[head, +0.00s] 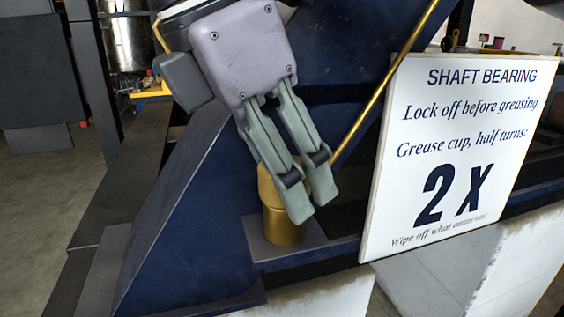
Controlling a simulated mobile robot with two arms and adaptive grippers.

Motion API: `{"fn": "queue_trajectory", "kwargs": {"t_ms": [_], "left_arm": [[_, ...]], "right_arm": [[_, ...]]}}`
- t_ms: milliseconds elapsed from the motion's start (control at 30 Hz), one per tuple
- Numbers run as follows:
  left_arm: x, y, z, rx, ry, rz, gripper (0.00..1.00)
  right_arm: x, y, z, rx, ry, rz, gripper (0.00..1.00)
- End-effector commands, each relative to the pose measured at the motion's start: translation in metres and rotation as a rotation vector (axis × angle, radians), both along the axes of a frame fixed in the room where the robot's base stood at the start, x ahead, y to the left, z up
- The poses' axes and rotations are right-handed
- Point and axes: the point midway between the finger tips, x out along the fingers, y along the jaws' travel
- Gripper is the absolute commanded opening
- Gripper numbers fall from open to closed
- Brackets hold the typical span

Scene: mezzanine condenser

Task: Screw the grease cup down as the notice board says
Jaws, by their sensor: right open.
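The brass grease cup (283,227) stands upright on a small grey-blue ledge of the machine frame, left of the notice board. My right gripper (310,200) comes down from above with its two fingers spread a little. The fingers are in front of the cup's upper part and hide some of it; I cannot tell whether they touch it. The white notice board (455,150) reads "SHAFT BEARING", "Lock off before greasing", "Grease cup, half turns: 2 X", and a partly smudged last line beginning "Wipe off what". My left gripper is not in view.
A thin brass pipe (382,88) runs diagonally between the cup and the board. The sloping blue frame (170,220) stands left of the cup. A pale block (310,300) lies below the ledge. Open grey floor (40,200) is at the far left.

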Motion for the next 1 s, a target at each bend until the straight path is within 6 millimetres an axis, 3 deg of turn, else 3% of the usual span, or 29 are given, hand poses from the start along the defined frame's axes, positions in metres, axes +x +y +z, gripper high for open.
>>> {"fn": "queue_trajectory", "kwargs": {"t_ms": [467,1000], "left_arm": [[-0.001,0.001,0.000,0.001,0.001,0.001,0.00],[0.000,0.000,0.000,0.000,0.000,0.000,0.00]], "right_arm": [[0.001,0.001,0.003,0.005,-0.007,-0.003,0.61],[-0.015,0.020,0.063,0.000,-0.008,-0.006,0.61]]}}
